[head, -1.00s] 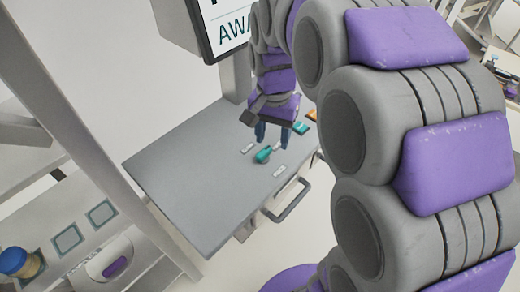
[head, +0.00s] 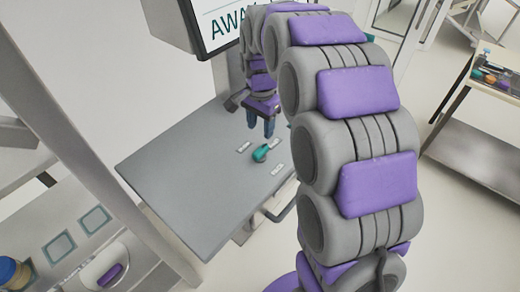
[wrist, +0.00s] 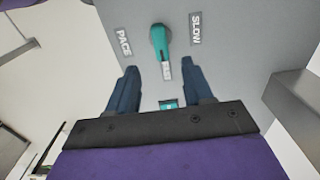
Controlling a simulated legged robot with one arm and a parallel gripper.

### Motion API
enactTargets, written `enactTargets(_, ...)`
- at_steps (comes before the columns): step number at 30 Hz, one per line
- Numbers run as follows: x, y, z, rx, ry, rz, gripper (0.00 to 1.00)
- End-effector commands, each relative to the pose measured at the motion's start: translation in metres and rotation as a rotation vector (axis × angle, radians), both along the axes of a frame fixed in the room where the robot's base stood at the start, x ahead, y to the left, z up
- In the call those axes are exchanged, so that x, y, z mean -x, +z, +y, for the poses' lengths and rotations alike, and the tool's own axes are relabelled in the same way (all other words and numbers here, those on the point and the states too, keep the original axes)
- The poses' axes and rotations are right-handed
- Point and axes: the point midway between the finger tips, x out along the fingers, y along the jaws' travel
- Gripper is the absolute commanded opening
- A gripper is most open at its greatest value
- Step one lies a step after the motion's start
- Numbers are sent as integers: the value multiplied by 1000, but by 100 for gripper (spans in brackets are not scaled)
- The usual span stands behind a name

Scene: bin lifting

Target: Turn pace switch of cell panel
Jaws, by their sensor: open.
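The pace switch is a teal knob (head: 261,153) on the grey cell panel (head: 190,165). In the wrist view the teal knob (wrist: 160,42) sits between a PACE label (wrist: 124,43) on the left and a SLOW label (wrist: 195,29) on the right. Another small label, partly covered by the knob's pointed end, lies just below it. My gripper (wrist: 157,75) is open, its two dark blue fingers apart and the knob beyond their tips, roughly centred between them. In the head view my gripper (head: 260,132) is close behind the knob; contact cannot be told.
A screen (head: 218,22) stands above the panel's back edge. A handle (head: 282,207) sticks out at the panel's front. A frame post (head: 85,150) and a console with square pads (head: 60,248) are at left. A tool cart (head: 485,110) stands at right.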

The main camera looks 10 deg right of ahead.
Motion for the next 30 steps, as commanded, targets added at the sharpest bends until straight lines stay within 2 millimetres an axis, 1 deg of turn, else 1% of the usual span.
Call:
enactTargets(1, 1, -13, 1, 0, 1, 4, 51)
enactTargets(3, 1, -27, 2, 1, 1, 4, 51)
enactTargets(9, 1, -64, 2, 2, 2, 2, 51)
enactTargets(13, 1, -82, 2, 1, 2, 0, 51)
enactTargets(19, 0, -96, 1, 2, 2, -1, 51)
enactTargets(28, 0, -98, 1, 2, 2, -3, 51)
enactTargets(29, 0, -98, 1, 1, 2, -2, 50)
enactTargets(30, 0, -98, 1, 1, 2, -2, 46)
